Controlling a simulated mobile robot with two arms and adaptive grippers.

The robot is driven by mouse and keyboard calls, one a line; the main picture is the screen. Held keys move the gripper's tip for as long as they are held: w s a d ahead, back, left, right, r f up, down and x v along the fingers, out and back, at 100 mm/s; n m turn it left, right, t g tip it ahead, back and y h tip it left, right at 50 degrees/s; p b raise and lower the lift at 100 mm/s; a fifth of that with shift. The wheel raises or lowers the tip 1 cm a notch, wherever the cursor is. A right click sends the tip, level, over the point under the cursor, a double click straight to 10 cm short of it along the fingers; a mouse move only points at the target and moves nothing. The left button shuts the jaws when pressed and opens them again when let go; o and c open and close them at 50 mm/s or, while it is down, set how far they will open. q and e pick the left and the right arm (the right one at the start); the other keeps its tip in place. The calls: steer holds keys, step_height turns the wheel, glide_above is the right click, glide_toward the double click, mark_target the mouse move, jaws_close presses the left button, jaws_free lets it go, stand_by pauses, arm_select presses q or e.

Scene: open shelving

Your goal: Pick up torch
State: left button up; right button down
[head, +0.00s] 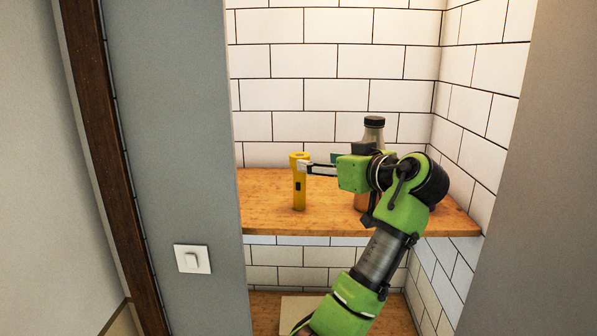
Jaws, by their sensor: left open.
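The yellow torch (299,190) stands upright on the wooden shelf, left of the bottle, with a small dark switch on its side. My left gripper (308,168) is open, with its fingers pointing left at the upper part of the torch. A fingertip overlaps the torch's right edge in the picture; I cannot tell whether it touches. My green arm rises from below and hides part of the shelf. My right gripper is not in view.
A bottle with a dark cap (374,122) stands behind my gripper, partly hidden by it. The wooden shelf (265,205) is clear left of the torch. A grey wall (180,130) bounds the alcove on the left. A lower shelf (265,310) holds a pale flat item.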

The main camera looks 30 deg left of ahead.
mark_target(304, 158)
arm_select(q)
steer(key=p+x, duration=0.1)
steer(key=x, duration=0.2)
steer(key=shift+w+a, duration=0.1)
steer(key=shift+a, duration=0.1)
steer(key=p+x, duration=0.1)
steer(key=x, duration=0.1)
steer(key=p+x, duration=0.1)
steer(key=x, duration=0.1)
steer(key=p+x, duration=0.1)
steer(key=x, duration=0.1)
steer(key=shift+a+f+p, duration=0.1)
steer(key=shift+f+p, duration=0.25)
steer(key=shift+p, duration=0.05)
steer(key=shift+w+a+f, duration=0.25)
steer(key=shift+a+f, duration=0.05)
steer(key=shift+a, duration=0.1)
steer(key=shift+d, duration=0.15)
steer(key=shift+c, duration=0.4)
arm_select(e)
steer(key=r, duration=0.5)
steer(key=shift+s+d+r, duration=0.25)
arm_select(q)
steer(key=shift+r, duration=0.1)
steer(key=c, duration=1.3)
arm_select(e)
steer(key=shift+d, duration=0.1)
